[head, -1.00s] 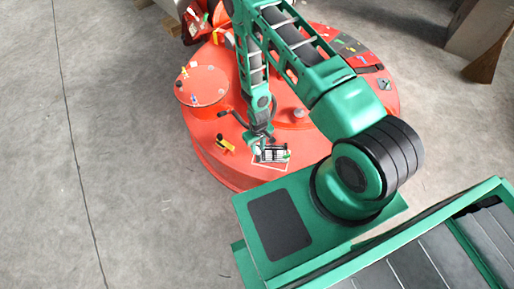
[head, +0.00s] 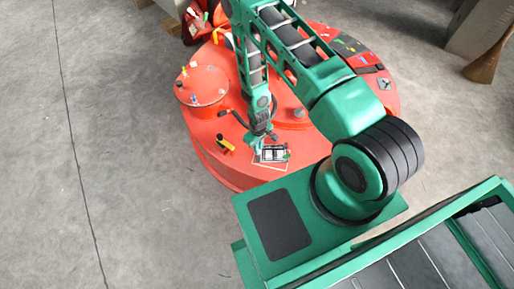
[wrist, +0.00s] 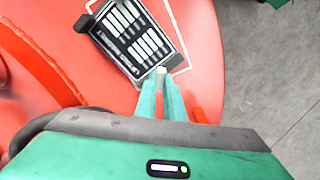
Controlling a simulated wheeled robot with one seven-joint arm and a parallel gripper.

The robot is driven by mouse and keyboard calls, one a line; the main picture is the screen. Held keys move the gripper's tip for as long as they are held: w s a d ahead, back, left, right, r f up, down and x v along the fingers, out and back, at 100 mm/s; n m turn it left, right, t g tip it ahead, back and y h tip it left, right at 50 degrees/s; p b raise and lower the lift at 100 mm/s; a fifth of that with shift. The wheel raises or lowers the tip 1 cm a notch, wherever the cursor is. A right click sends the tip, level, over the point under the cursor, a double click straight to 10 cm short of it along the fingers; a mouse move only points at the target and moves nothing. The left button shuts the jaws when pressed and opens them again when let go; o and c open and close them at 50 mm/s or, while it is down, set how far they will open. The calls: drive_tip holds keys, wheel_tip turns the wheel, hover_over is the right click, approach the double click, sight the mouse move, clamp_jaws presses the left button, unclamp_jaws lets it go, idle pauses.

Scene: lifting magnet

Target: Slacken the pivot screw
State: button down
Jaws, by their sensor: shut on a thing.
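My gripper (wrist: 161,88) points down at the case in the wrist view, its green fingers close together. A small pale metallic piece (wrist: 161,70) shows at the fingertips, and the fingers are shut on it. The open black case (wrist: 133,72), with rows of silvery bits or sockets, lies just beyond the fingertips. In the head view the case (head: 270,154) is on the near part of the red magnet (head: 215,160), beside my gripper. I cannot make out the pivot screw in either view.
A yellow-and-black tool (head: 225,143) lies left of the case. A raised round red cover (head: 203,87) bears small coloured items. A dark mat (head: 349,45) lies at the far right of the magnet. Grey floor (head: 110,150) on the left is clear.

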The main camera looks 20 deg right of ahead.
drive_tip(key=n, duration=0.4)
drive_tip(key=shift+a+n, duration=0.1)
drive_tip(key=shift+n, duration=0.2)
drive_tip(key=n, duration=0.4)
drive_tip(key=shift+n, duration=0.3)
drive_tip(key=n, duration=0.4)
drive_tip(key=shift+n, duration=2.3)
drive_tip(key=shift+s, duration=0.1)
drive_tip(key=c, duration=1.9)
unclamp_jaws()
drive_tip(key=shift+o, duration=0.2)
